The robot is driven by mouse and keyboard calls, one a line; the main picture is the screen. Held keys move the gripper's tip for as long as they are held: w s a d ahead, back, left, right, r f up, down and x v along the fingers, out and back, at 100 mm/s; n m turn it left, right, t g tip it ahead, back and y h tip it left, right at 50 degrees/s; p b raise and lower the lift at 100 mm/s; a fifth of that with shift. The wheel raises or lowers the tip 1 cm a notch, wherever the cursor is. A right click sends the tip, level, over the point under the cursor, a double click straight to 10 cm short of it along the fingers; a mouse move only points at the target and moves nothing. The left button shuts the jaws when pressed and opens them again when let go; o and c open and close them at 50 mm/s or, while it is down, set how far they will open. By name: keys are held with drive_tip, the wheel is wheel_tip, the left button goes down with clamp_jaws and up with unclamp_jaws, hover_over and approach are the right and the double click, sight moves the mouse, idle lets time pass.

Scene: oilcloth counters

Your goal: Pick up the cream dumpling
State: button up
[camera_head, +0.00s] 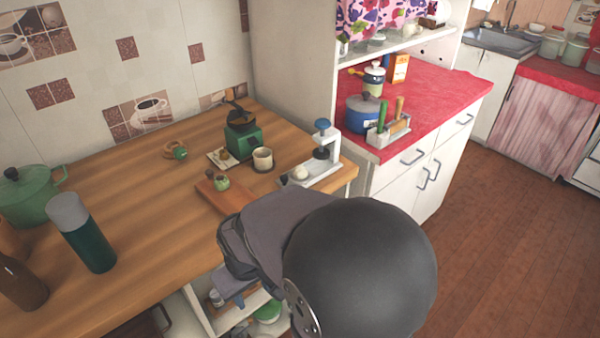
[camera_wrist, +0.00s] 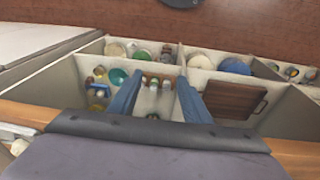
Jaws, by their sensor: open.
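A small rounded cream lump (camera_head: 299,173), which looks like the cream dumpling, sits at the near left end of the white press base (camera_head: 322,176) on the wooden counter. In the wrist view the fingers point over open shelves below the counter. In the head view my dark arm stands in front of the counter's near edge, nearer than the lump; the fingertips are not clear there.
Left of the press stand a cup (camera_head: 262,159), a green grinder (camera_head: 242,140) and a wooden board (camera_head: 226,192) with a small green item. A green flask (camera_head: 88,240) and green pot (camera_head: 30,200) stand far left. Shelf dividers (camera_wrist: 180,68) surround the fingers' view.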

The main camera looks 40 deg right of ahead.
drive_tip(key=w+d+r+t+h, duration=0.2)
drive_tip(key=w+d+r+t, duration=0.1)
drive_tip(key=d, duration=0.5)
drive_tip(key=w+d+r+t+h, duration=0.1)
drive_tip(key=w+d+r+t, duration=0.2)
drive_tip(key=d, duration=0.5)
drive_tip(key=w+d+r+t+h, duration=0.2)
drive_tip(key=w+d+r, duration=0.15)
drive_tip(key=d, duration=0.35)
drive_tip(key=m+t+h+b, duration=0.1)
drive_tip(key=m+t+b, duration=0.3)
drive_tip(key=t+b, duration=0.25)
approach(303, 175)
drive_tip(key=shift+x, duration=1.05)
drive_tip(key=shift+d+f, duration=0.15)
drive_tip(key=shift+d, duration=0.05)
drive_tip(key=shift+a+p+x, duration=0.15)
drive_tip(key=shift+p+x, duration=0.4)
drive_tip(key=shift+x, duration=0.9)
drive_tip(key=shift+a+p+x, duration=0.1)
drive_tip(key=shift+p+x, duration=0.45)
drive_tip(key=shift+x, duration=1.75)
drive_tip(key=c, duration=0.4)
